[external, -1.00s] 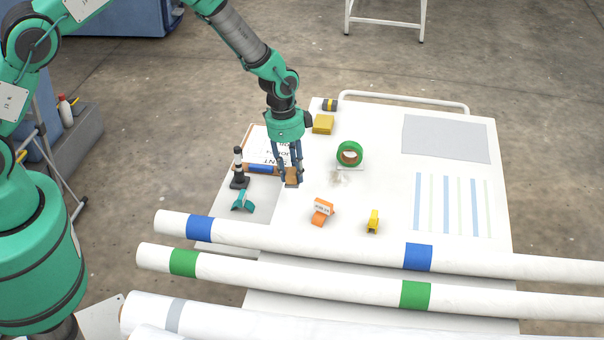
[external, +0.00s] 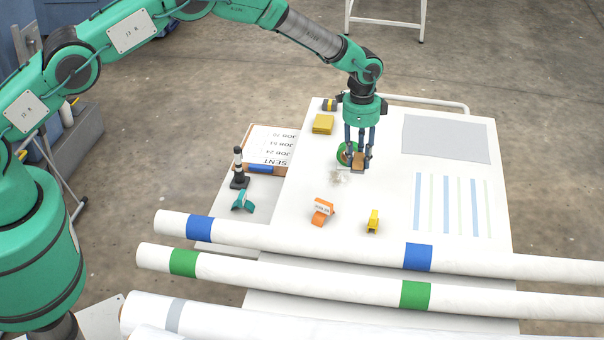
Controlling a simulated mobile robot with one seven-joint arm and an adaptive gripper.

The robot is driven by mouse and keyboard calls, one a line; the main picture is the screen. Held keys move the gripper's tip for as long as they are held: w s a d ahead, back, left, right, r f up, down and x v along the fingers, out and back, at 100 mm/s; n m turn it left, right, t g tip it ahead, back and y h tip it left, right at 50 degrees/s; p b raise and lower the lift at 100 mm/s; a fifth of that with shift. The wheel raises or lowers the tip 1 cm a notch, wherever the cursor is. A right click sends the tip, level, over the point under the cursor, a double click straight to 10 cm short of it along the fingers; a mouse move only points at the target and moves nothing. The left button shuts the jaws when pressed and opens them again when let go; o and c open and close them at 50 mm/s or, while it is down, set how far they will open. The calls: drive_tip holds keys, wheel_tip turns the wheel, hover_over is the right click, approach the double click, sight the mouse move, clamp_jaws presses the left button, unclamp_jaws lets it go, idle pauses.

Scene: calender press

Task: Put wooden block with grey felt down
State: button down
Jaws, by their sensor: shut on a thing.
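My gripper (external: 359,163) is over the upper middle of the white table (external: 400,200), pointing down. It is shut on the wooden block (external: 358,160), a small brown piece between the fingertips. I cannot tell whether the block touches the table or hangs just above it. The grey felt is too small to make out. Behind the gripper, partly hidden, is the green tape roll (external: 343,150). A small greyish wispy pile (external: 340,178) lies on the table just left of and in front of the block.
An orange labelled holder (external: 322,211) and a yellow clip (external: 373,221) stand nearer the front. A yellow pad (external: 323,124) lies at the back left. A grey sheet (external: 446,138) and striped strips (external: 453,205) lie to the right. White rolls (external: 310,238) cross the front edge.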

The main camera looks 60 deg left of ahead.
drive_tip(key=shift+w+d+r, duration=0.3)
drive_tip(key=shift+w+d, duration=0.35)
drive_tip(key=shift+w, duration=0.25)
hover_over(364, 193)
drive_tip(key=shift+f, duration=3.1)
drive_tip(key=shift+f, duration=1.85)
drive_tip(key=shift+f+b, duration=0.2)
drive_tip(key=shift+b, duration=0.15)
drive_tip(key=c, duration=1.3)
unclamp_jaws()
drive_tip(key=shift+c, duration=0.2)
